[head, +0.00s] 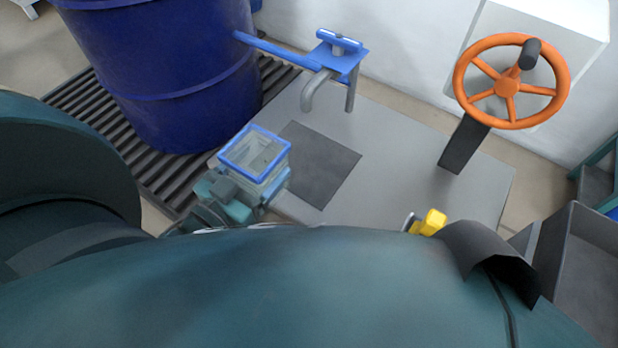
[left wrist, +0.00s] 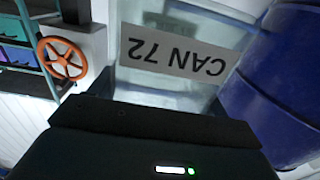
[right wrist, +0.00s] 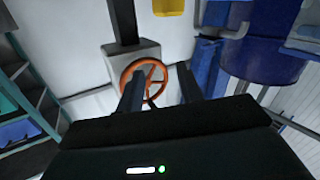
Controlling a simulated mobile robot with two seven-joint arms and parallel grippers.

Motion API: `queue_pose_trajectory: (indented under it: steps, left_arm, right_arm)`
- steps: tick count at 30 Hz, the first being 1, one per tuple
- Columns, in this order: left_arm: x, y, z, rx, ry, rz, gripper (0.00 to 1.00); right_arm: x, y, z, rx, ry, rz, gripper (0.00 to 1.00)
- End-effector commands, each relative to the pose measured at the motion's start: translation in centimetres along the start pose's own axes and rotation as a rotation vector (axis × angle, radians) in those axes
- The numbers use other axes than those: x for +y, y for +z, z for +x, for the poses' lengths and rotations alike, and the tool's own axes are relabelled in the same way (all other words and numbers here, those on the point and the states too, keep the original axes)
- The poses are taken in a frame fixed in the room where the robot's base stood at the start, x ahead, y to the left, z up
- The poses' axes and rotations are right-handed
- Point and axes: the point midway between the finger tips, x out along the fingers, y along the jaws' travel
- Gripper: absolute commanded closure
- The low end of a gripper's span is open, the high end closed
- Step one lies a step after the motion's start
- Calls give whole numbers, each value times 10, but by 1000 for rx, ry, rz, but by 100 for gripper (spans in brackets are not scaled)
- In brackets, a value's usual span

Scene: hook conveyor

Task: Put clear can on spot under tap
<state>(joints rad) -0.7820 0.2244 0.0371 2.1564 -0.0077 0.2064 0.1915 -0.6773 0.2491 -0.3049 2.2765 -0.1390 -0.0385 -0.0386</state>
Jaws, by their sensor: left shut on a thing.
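The clear can (head: 275,174) is a see-through box with a blue rim. My left gripper (head: 232,198) is shut on its near side. The can is upright at the left edge of the grey platform, left of the dark square spot (head: 325,168). I cannot tell its height above the platform. In the left wrist view the can (left wrist: 135,88) fills the top middle, its label "CAN 72" upside down. The grey tap (head: 317,92) hangs above the back of the spot. My right gripper (right wrist: 160,88) is open and empty in the right wrist view; my arm hides it in the head view.
A blue barrel (head: 170,70) on a dark slatted grate (head: 75,108) feeds the tap through a blue pipe (head: 275,48). An orange handwheel (head: 507,87) stands at the right. A small yellow thing (head: 434,222) is at the platform's near side.

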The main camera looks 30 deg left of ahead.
Motion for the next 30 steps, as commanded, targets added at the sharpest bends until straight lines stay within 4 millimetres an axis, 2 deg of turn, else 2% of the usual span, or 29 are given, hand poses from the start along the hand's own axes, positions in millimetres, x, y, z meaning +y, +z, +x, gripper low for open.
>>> queue_pose_trajectory:
  steps: [1, 3, 6, 11, 14, 24, 30]
  left_arm:
    - [-3, 29, -4, -2, 3, 3, 53]
    - [-7, 42, -8, 0, 5, 2, 53]
    - [-11, 53, -12, 0, 5, 1, 53]
    - [-13, 59, -8, 4, 5, 1, 53]
    - [-13, 58, 11, 10, 5, 1, 53]
    - [-13, 58, 99, 9, 5, 2, 53]
    - [-13, 57, 126, 4, 5, 1, 53]
  right_arm:
    - [-6, 17, 0, 29, -4, -7, 64]
    - [-9, 19, 0, 60, -7, -16, 64]
    - [-12, 19, -1, 93, -10, -23, 64]
    - [-14, 18, -2, 122, -15, -30, 64]
    - [-16, 17, -2, 148, -19, -38, 64]
    - [-21, 17, 0, 209, -31, -17, 64]
    - [-21, 15, 1, 219, -33, -1, 64]
